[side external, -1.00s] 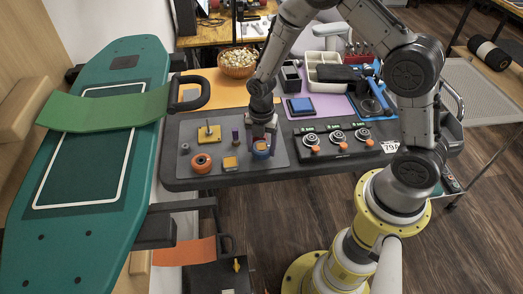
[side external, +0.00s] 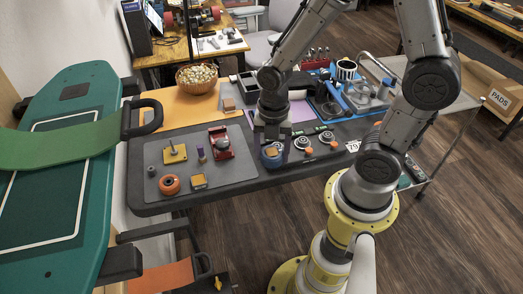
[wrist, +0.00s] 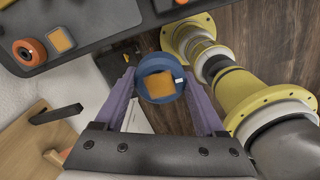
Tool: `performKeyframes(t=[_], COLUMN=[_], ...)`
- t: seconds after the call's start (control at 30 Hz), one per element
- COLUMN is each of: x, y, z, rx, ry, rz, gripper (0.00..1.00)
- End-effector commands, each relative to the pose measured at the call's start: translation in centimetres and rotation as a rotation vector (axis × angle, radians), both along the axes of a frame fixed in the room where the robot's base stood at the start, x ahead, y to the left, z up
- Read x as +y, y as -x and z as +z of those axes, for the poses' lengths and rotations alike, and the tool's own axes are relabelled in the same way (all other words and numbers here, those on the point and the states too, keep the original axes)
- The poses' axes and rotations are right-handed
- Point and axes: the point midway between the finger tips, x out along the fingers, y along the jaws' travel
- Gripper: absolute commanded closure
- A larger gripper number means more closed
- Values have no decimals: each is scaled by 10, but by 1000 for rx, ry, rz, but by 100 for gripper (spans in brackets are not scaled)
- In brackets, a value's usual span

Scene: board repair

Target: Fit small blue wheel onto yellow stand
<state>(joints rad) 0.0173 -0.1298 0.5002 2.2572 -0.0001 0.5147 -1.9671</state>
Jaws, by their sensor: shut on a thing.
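The small blue wheel (side external: 271,161), with an orange centre, is between the fingertips of my gripper (side external: 271,148) at the right edge of the grey mat. In the wrist view, the purple fingers of my gripper (wrist: 160,78) are shut on the blue wheel (wrist: 142,91), one on each side. Its height above the table is hard to tell. The yellow stand (side external: 172,157), a flat square base with an upright grey peg, sits at the back left of the grey mat, apart from my gripper. The peg is bare. The stand is not seen in the wrist view.
The grey mat (side external: 226,174) also holds an orange wheel (side external: 169,185), a yellow block (side external: 198,181), a purple post (side external: 201,154) and a red vise-like part (side external: 220,146). A row of knobs (side external: 303,143) stands close right of my gripper. A wooden bowl (side external: 197,79) is behind.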

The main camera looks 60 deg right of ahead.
Motion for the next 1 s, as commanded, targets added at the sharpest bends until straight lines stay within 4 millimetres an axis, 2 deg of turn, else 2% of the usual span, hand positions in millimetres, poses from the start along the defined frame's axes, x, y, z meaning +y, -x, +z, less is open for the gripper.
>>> performKeyframes(t=[0.03,0.17,0.27,0.4,0.6,0.8,1.0], x=[0,0,-1,0,3,7,12], y=[3,-18,-48,-103,-175,-237,-290], z=[3,17,30,50,67,71,62], rx=[-3,-7,-5,-3,-2,-1,1], ry=[0,1,0,0,0,0,0], rz=[-2,-8,-12,-17,-19,-16,-13], gripper=[89,89,89,89,89,89,89])
